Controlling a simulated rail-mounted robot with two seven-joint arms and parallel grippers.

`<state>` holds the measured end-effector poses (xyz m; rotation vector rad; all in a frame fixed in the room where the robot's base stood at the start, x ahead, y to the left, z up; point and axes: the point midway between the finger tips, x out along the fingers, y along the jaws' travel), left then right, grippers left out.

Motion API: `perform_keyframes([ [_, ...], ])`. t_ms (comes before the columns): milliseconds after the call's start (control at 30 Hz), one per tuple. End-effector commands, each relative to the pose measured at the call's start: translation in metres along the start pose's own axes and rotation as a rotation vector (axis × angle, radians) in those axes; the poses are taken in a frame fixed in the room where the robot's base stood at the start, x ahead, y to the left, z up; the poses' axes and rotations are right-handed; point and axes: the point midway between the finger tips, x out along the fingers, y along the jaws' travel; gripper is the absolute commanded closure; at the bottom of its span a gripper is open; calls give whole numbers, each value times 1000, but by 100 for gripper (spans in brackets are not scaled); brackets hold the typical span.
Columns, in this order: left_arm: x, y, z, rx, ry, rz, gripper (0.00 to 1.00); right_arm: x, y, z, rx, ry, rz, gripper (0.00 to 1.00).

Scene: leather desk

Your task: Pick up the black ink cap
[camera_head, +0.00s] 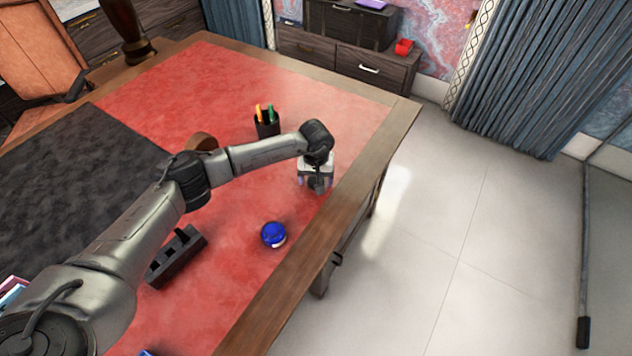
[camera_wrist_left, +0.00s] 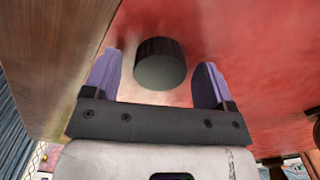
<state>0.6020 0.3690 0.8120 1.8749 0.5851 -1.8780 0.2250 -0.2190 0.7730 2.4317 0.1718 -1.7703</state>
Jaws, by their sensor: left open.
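The black ink cap (camera_wrist_left: 160,65) is a short dark cylinder with a grey-green end face, seen in the left wrist view between the two purple fingertips. In the head view, a small dark shape at the fingertips (camera_head: 317,184) appears to be the same cap, mostly covered by my gripper. My left gripper (camera_head: 315,180) points down near the desk's right edge. In the left wrist view my left gripper (camera_wrist_left: 154,80) is open, with a gap between the cap and each finger. My right gripper is not in view.
A blue round ink bottle (camera_head: 273,235) stands on the red leather desk top (camera_head: 240,270). A black pen cup (camera_head: 266,126) with pens stands behind my left arm. A dark slotted holder (camera_head: 176,257) lies to the left. The wooden desk edge (camera_head: 340,225) runs close by on the right.

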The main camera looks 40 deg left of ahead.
Motion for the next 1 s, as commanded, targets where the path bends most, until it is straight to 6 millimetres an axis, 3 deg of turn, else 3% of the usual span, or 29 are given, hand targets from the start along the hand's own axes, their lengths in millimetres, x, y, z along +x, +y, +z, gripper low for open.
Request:
perform_keyframes([
  [200, 0, 0, 0, 0, 1, 1, 24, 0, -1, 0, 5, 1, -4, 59],
  [700, 0, 0, 0, 0, 1, 1, 72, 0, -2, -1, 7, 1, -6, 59],
  [1000, -6, 0, -1, 1, 2, 1, 72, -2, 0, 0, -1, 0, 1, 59],
])
